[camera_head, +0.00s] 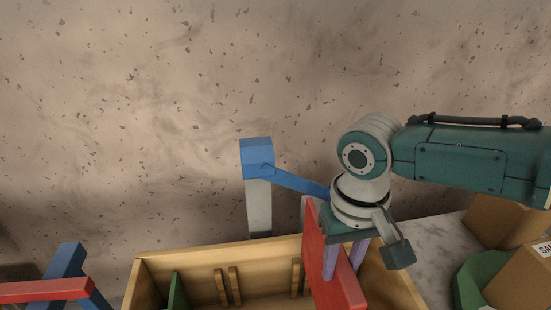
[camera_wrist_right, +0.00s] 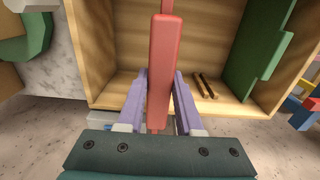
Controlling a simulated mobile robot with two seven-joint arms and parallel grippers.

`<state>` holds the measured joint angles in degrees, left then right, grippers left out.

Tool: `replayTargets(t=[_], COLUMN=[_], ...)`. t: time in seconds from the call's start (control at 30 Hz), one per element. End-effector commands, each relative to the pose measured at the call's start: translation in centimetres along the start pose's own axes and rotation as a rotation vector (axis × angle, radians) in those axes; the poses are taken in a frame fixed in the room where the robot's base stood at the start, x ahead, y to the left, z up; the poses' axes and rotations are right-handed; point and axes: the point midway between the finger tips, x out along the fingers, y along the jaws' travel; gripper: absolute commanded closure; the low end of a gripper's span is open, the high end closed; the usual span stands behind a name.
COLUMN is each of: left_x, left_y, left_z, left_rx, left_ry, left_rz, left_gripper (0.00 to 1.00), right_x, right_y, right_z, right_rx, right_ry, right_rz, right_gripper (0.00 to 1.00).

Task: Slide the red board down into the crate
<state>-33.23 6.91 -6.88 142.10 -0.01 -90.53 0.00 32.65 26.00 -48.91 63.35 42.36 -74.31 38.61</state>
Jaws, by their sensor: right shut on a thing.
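The red board (camera_head: 322,262) stands on edge at the right part of the wooden crate (camera_head: 205,259), and its top rises above the crate's back rim. My right gripper (camera_head: 344,260) is shut on the board from above, with a lilac finger on each side. In the right wrist view, the board (camera_wrist_right: 161,62) runs between the two fingers (camera_wrist_right: 160,95), over the crate's inside (camera_wrist_right: 112,45). The board's lower edge is hidden, so I cannot tell how deep it sits or whether it is between slats. My left gripper is not in view.
A green board (camera_head: 178,292) stands in the crate's left part. Wooden slats (camera_head: 228,285) line the back wall. A grey post with a blue top (camera_head: 257,158) stands behind. A red and blue frame (camera_head: 63,280) is at left. Cardboard boxes (camera_head: 500,218) and a green object (camera_head: 470,282) are at right.

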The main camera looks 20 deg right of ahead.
Motion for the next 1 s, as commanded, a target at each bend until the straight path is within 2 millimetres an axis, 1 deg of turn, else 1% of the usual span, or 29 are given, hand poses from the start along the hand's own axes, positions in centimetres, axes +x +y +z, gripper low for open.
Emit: replayTargets(t=[0.23, 0.57, 1.0], left_x=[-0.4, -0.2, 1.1], left_y=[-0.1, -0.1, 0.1], left_z=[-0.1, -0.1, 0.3], left_rx=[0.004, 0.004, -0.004], left_ry=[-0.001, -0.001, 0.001], left_rz=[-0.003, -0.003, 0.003], left_gripper=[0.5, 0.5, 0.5], right_x=[-0.1, 0.1, 1.7], right_y=[0.0, 0.1, 0.0], right_z=[-0.1, -0.1, -0.1], right_rx=[0.0, 0.0, 0.0], right_ry=[0.001, 0.002, 0.002], right_rz=[0.0, 0.0, -0.001], right_gripper=[1.0, 1.0, 1.0])
